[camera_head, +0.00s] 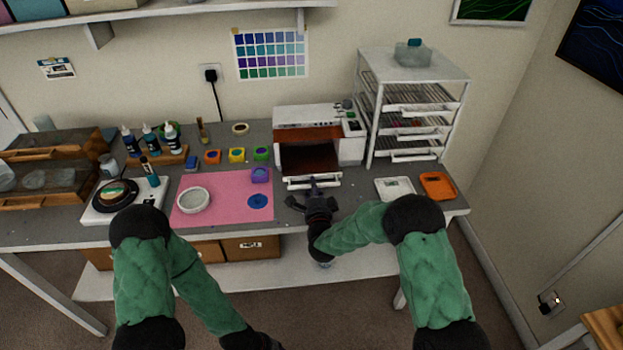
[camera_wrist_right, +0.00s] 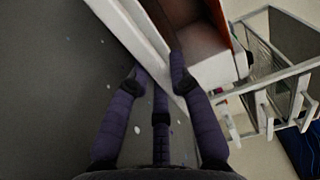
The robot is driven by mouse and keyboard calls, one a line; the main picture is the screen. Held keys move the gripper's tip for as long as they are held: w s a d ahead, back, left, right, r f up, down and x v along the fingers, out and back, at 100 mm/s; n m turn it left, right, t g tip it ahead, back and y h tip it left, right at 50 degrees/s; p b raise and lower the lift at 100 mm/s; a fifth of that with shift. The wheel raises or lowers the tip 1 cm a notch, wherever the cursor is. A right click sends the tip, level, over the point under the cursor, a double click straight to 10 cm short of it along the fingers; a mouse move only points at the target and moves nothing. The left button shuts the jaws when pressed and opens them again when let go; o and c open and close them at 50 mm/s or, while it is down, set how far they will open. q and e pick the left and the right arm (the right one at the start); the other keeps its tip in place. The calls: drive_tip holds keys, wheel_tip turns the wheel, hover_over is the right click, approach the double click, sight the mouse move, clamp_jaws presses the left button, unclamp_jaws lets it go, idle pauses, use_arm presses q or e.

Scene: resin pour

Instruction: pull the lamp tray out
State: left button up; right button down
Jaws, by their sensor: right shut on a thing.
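The lamp (camera_head: 350,148) is a white box with a reddish-brown window, at the back of the table right of centre in the head view. Its tray front (camera_head: 300,183) is a white bar standing forward of the housing, with dark reddish-brown space behind it. In the right wrist view the tray front (camera_wrist_right: 131,32) runs diagonally between my fingers. My right gripper (camera_head: 314,187) is shut on the tray front; its fingers also show in the wrist view (camera_wrist_right: 156,76). My left arm reaches down to the bottom edge, and its gripper is out of view.
A pink mat (camera_head: 225,210) with a white bowl (camera_head: 193,200) lies left of the lamp. A white rack (camera_head: 414,100) stands close on the right. A white dish (camera_head: 394,189) and an orange tray (camera_head: 437,186) lie right of my gripper.

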drive_tip(key=shift+s+d, duration=0.15)
drive_tip(key=shift+s, duration=1.55)
drive_tip(key=c, duration=1.1)
unclamp_jaws()
drive_tip(key=shift+s, duration=0.1)
drive_tip(key=s+d, duration=0.1)
drive_tip(key=s, duration=1)
drive_tip(key=shift+s+d, duration=0.2)
drive_tip(key=shift+s, duration=0.15)
